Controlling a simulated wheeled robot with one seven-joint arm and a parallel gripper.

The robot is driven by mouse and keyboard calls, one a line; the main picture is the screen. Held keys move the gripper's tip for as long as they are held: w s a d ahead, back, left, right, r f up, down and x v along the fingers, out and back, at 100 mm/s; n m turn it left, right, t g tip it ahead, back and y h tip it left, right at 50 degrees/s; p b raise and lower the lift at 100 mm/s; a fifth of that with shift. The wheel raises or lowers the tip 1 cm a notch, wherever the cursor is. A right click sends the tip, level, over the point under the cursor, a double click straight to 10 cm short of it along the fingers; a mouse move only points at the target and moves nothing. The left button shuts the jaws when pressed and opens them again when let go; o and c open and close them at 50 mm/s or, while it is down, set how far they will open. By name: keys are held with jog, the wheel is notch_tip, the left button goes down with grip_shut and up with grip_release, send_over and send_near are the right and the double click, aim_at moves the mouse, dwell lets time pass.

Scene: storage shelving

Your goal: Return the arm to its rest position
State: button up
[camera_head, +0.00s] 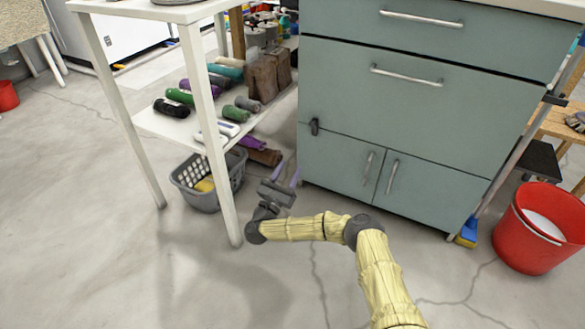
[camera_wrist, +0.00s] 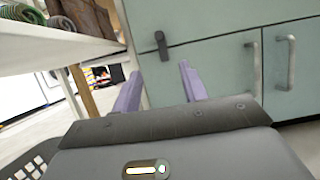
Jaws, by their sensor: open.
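My arm, in a pale yellow sleeve, reaches out low over the floor in the head view. My gripper (camera_head: 286,180) is at its end, beside the right front leg of the white shelf table and in front of the grey-green cabinet. In the wrist view, the two purple fingers of my gripper (camera_wrist: 160,88) stand apart with nothing between them. The fingers point toward the cabinet (camera_wrist: 200,65) and its black latch (camera_wrist: 161,45).
The white shelf table (camera_head: 219,165) holds several rolled items. A grey basket (camera_head: 210,200) sits under it, left of my gripper. The cabinet (camera_head: 400,110) stands ahead. A red bucket (camera_head: 515,245) and blue brush (camera_head: 467,232) are at right. The floor at front left is clear.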

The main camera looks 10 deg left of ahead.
jog(key=shift+s+a+f, duration=0.15)
jog(key=shift+s+f, duration=0.05)
jog(key=shift+s, duration=0.25)
